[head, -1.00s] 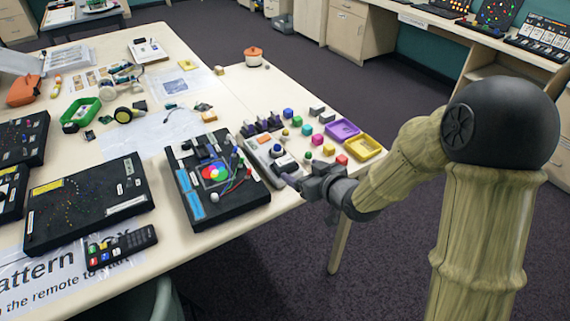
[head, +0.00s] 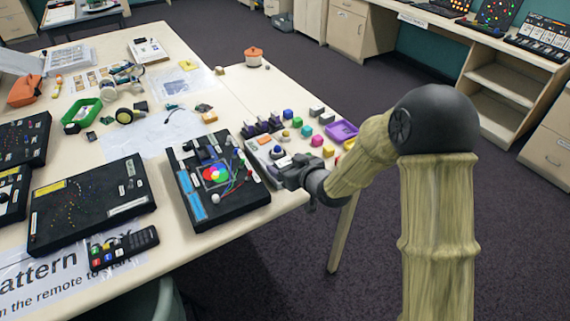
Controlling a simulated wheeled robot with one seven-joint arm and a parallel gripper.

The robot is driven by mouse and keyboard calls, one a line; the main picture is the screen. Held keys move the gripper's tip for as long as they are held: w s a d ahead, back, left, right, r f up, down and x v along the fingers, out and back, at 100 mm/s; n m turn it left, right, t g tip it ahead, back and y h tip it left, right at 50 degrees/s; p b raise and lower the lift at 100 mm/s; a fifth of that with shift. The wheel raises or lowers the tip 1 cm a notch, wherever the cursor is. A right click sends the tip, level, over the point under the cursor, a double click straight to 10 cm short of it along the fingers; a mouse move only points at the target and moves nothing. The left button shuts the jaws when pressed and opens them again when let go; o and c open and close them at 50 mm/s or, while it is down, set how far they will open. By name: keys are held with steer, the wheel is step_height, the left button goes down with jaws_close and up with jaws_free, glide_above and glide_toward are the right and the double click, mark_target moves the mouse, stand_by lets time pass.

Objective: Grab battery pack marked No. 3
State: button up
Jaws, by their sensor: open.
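My gripper (head: 285,171) is over the near right corner of the long table, beside the black board with the coloured disc. It is dark, and the gap between its fingers is hard to make out at this size. A small pale-and-dark item (head: 283,162) lies right by its fingertips; I cannot tell if they touch. No number 3 can be read on anything, so I cannot tell which item is the battery pack. Dark blocks (head: 262,126) and grey blocks (head: 316,111) stand farther back. My forearm hides part of the table's right end.
The black board (head: 183,199) with a coloured disc is close on the left. Small coloured blocks and a purple tray (head: 342,130) stand behind my gripper. A remote (head: 123,247) lies at the near edge. An orange-lidded pot (head: 253,57) stands far back, with bare tabletop before it.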

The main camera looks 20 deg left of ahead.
mark_target(287, 165)
stand_by(0.5)
steer(key=c, duration=1.1)
steer(key=shift+r, duration=0.1)
step_height(287, 165, up, 10)
steer(key=shift+f, duration=0.1)
